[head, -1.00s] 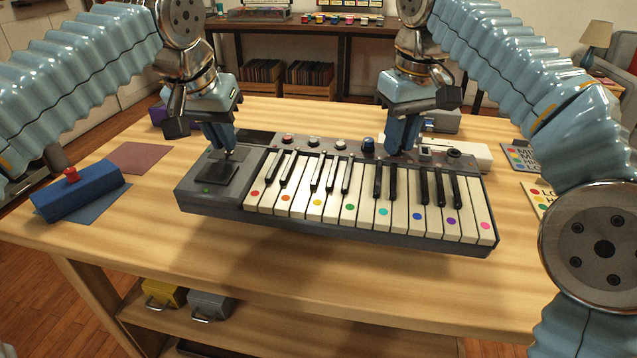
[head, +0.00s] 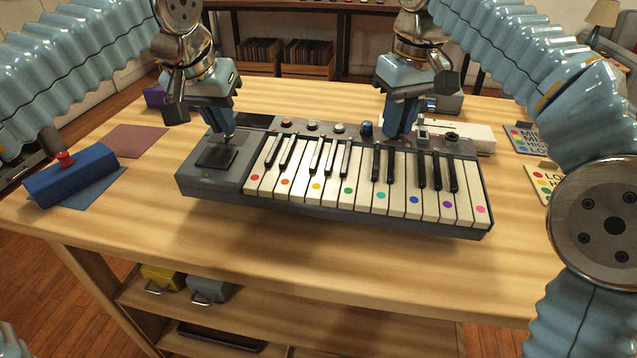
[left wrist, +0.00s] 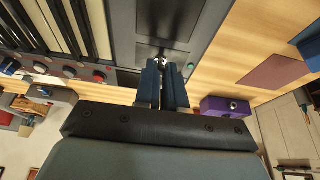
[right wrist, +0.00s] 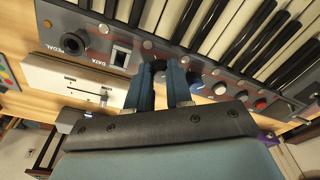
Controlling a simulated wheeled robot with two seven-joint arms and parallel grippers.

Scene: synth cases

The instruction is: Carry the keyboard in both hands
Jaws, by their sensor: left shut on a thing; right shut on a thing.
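The keyboard (head: 330,195) is grey with white and black keys and coloured dots. It looks raised above the wooden table, with a shadow below it, and lies roughly level. My left gripper (head: 228,133) is shut on the small upright stick at the keyboard's left pad; its fingertips also show in the left wrist view (left wrist: 162,66). My right gripper (head: 393,138) is shut at the control strip behind the keys, right of the blue knob (head: 366,128). In the right wrist view its fingertips (right wrist: 158,70) close around a small part whose shape is mostly hidden.
The wooden table (head: 300,265) has clear room in front. A blue block with a red knob (head: 70,178) lies at the left on a blue sheet, near a brown sheet (head: 137,140). A white box (head: 480,138) stands behind the keyboard; cards (head: 546,180) lie at the right.

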